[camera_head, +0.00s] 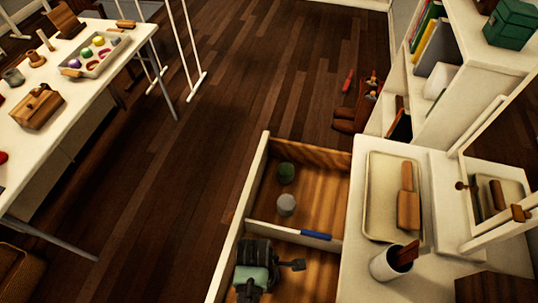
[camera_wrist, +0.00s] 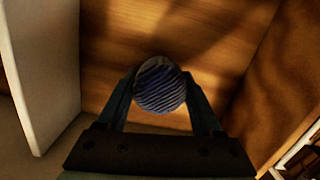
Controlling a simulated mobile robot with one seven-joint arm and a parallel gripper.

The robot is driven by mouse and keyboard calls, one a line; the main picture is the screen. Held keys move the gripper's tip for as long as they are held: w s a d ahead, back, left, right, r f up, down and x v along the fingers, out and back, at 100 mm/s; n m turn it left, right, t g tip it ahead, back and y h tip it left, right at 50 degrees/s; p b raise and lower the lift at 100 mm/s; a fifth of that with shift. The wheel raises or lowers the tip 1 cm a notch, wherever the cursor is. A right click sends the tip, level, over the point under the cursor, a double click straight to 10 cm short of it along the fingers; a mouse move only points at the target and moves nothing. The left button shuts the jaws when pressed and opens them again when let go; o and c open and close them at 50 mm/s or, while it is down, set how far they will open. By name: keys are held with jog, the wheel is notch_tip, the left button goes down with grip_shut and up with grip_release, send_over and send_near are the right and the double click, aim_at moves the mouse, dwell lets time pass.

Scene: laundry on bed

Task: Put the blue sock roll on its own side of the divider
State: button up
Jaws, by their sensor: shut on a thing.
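The blue striped sock roll (camera_wrist: 160,88) is held between the two fingers of my gripper (camera_wrist: 161,84) in the wrist view. Bare wooden drawer floor shows beyond it; the height above the floor is hard to judge. In the head view my gripper (camera_head: 252,281) is over the near compartment of the open drawer, and the sock roll is hidden there. The white divider (camera_head: 275,230) crosses the drawer and carries a blue strip (camera_head: 316,235) near its right end. A green roll (camera_head: 286,172) and a grey roll (camera_head: 286,204) lie in the far compartment.
A dresser top right of the drawer holds a tray (camera_head: 376,205) with a wooden brush (camera_head: 408,205) and a white cup (camera_head: 391,263). The drawer's left wall (camera_head: 243,200) is raised. A white panel (camera_wrist: 42,70) stands at left in the wrist view.

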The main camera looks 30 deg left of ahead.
jog(key=shift+f, duration=0.3)
jog(key=shift+f, duration=0.15)
jog(key=o, duration=1.4)
jog(key=shift+c, duration=0.2)
jog(key=r, duration=0.4)
jog(key=a+r+p, duration=0.1)
jog(key=r, duration=0.7)
jog(key=shift+s+a+r+p, duration=0.15)
jog(key=shift+s+p, duration=0.15)
jog(key=shift+w, duration=0.1)
